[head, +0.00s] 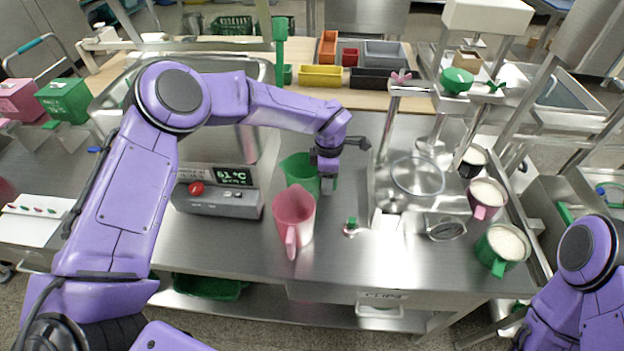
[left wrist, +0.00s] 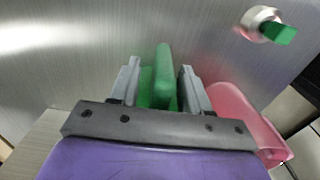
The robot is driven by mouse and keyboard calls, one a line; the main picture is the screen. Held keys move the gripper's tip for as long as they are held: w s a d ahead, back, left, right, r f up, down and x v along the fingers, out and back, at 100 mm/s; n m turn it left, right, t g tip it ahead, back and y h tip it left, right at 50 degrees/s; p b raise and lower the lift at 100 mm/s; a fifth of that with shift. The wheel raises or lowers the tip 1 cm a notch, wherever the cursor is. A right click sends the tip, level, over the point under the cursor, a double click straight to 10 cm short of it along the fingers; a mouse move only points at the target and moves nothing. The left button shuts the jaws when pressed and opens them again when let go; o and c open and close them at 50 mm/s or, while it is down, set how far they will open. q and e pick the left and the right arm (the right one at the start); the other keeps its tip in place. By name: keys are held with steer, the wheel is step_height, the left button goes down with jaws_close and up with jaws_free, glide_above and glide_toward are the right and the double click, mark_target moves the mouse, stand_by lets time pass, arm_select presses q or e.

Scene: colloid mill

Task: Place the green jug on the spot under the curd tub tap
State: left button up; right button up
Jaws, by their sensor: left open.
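The green jug (head: 298,170) stands upright on the steel bench, partly hidden by my left gripper (head: 328,178). In the left wrist view the green jug's handle (left wrist: 163,78) stands between the two fingers of my left gripper (left wrist: 160,84), which are open. A gap seems to show beside the handle, at least on the right. A large steel tub (head: 245,70) stands behind my left arm; I take it for the curd tub. I cannot make out its tap or the spot under it. My right gripper is out of view; only part of that arm shows at lower right.
A pink jug (head: 293,215) stands close in front of the green jug. A control box (head: 218,200) reading about 61 °C is to the left. Filled jugs (head: 503,245) line the right side.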

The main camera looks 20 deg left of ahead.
arm_select(q)
jaws_close()
